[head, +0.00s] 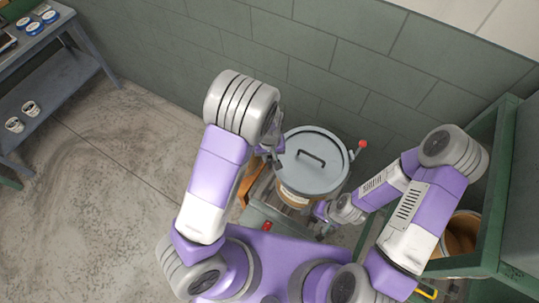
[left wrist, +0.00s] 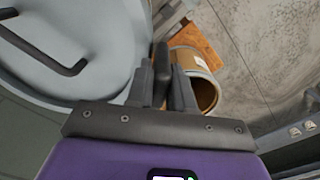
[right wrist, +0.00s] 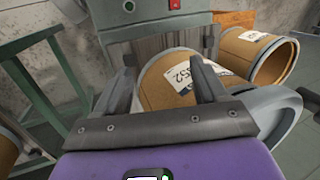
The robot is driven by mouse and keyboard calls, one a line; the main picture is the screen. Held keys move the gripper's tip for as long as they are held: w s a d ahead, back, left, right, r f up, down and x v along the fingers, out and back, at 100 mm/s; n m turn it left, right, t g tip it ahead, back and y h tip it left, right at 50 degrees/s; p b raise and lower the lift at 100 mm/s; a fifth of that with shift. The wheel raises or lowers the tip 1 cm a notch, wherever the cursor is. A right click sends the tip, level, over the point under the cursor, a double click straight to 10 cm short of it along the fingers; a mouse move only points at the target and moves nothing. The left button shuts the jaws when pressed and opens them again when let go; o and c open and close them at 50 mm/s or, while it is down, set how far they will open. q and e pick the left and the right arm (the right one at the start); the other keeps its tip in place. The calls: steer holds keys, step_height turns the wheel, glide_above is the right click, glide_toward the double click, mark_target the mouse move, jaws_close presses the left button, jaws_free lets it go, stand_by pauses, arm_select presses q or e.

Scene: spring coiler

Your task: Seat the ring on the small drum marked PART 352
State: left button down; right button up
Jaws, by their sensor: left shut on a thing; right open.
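The small drum is brown with a white label; it shows below the grey lid in the head view (head: 291,198), and its label reads 352 in the right wrist view (right wrist: 160,93). A round grey lid with a dark bar handle (head: 314,172) covers its top. A grey rim, seemingly the ring, runs round the lid's edge (right wrist: 285,112); I cannot tell how closely it sits. My left gripper (left wrist: 163,75) is shut on a thin dark grey piece at the lid's edge, seemingly part of the ring. My right gripper (right wrist: 168,82) is open, its fingers in front of the drum's side.
A red-knobbed lever (head: 362,144) sticks out right of the lid. A green frame (head: 490,200) stands at right, a blue-grey shelf (head: 55,75) at far left. The floor at left is clear.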

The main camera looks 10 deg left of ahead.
arm_select(q)
steer(key=shift+f+b, duration=0.3)
steer(key=shift+f, duration=0.1)
stand_by(0.4)
steer(key=shift+c, duration=1.8)
jaws_free()
steer(key=shift+r, duration=0.15)
step_height(320, 180, up, 9)
steer(key=p, duration=0.7)
steer(key=shift+p, duration=0.35)
steer(key=shift+r, duration=1.4)
